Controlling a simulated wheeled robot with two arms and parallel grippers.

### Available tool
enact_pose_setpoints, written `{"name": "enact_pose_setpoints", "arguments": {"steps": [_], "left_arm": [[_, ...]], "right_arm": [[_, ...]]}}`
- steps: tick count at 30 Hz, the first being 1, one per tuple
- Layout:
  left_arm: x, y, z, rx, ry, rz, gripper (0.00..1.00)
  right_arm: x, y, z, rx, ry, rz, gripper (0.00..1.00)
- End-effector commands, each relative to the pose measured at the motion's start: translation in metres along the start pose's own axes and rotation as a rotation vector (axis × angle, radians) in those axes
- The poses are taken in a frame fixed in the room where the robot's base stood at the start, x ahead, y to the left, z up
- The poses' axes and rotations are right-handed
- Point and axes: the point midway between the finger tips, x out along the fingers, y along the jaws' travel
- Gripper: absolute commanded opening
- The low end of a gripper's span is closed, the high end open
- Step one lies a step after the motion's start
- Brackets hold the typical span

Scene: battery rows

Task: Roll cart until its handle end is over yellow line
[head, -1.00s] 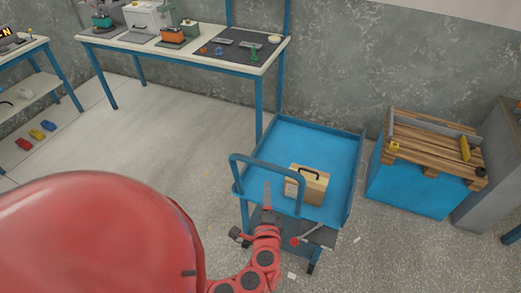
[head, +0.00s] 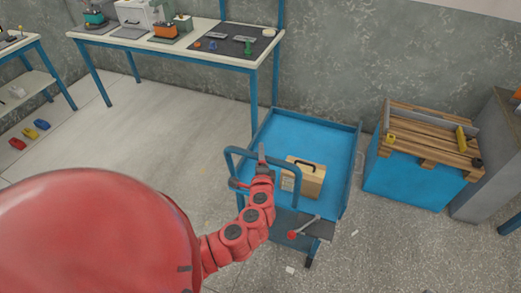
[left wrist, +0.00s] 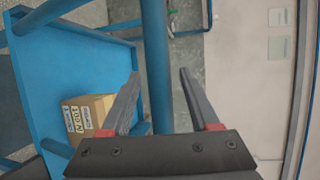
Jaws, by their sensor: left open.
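The blue cart (head: 325,135) stands right of centre in the head view, its tubular handle (head: 228,162) at the near left end. A cardboard box (head: 310,180) with a black grip lies in its tray. My left gripper (head: 262,152) is at the handle's top bar. In the left wrist view, my left gripper (left wrist: 160,76) is open, with one finger on each side of a blue handle bar (left wrist: 156,60). I cannot tell whether the fingers touch it. My right gripper is not in view. I see no yellow line in these frames.
A blue-legged workbench (head: 190,45) with tools stands behind and left of the cart. A blue crate with a wooden pallet top (head: 410,180) stands right of it, with a narrow gap between. Open floor (head: 165,130) lies left of the cart.

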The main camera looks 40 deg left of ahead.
Motion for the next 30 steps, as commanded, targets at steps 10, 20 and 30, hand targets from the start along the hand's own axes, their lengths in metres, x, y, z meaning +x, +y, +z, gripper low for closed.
{"name": "enact_pose_setpoints", "arguments": {"steps": [10, 20, 30], "left_arm": [[0.025, 0.0, -0.001, 0.0, 0.002, -0.001, 0.62], [0.026, 0.0, -0.001, 0.0, 0.003, -0.001, 0.53], [0.026, 0.0, -0.001, 0.0, 0.002, -0.001, 0.0]], "right_arm": [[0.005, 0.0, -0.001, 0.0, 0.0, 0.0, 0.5], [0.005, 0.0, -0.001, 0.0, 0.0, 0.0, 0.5], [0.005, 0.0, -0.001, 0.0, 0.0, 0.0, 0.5]]}}
